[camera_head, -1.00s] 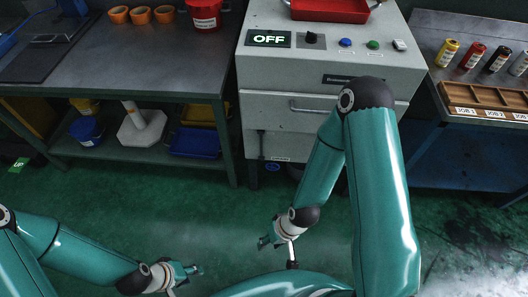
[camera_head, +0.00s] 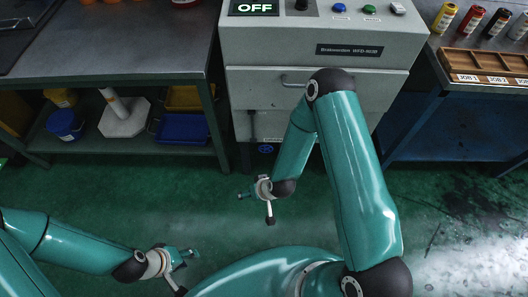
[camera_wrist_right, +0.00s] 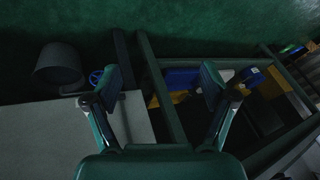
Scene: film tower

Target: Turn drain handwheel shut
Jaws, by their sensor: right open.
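The drain handwheel is a small blue wheel (camera_head: 265,149) low under the front of the grey cabinet (camera_head: 290,50) in the head view. In the right wrist view the blue wheel (camera_wrist_right: 96,77) is small, just left of one fingertip and partly in shadow. My right gripper (camera_head: 245,194) is below and left of the wheel in the head view, apart from it. The wrist view shows its two fingers (camera_wrist_right: 162,82) spread wide with nothing held. My left gripper (camera_head: 191,255) is low over the floor at the lower left, away from the wheel; its finger gap is unclear.
A dark grey cylinder (camera_wrist_right: 58,65) is beside the wheel in the wrist view. The workbench shelf (camera_head: 80,145) holds blue and yellow bins left of the cabinet. A blue bench (camera_head: 455,130) stands right. Green floor in front is open.

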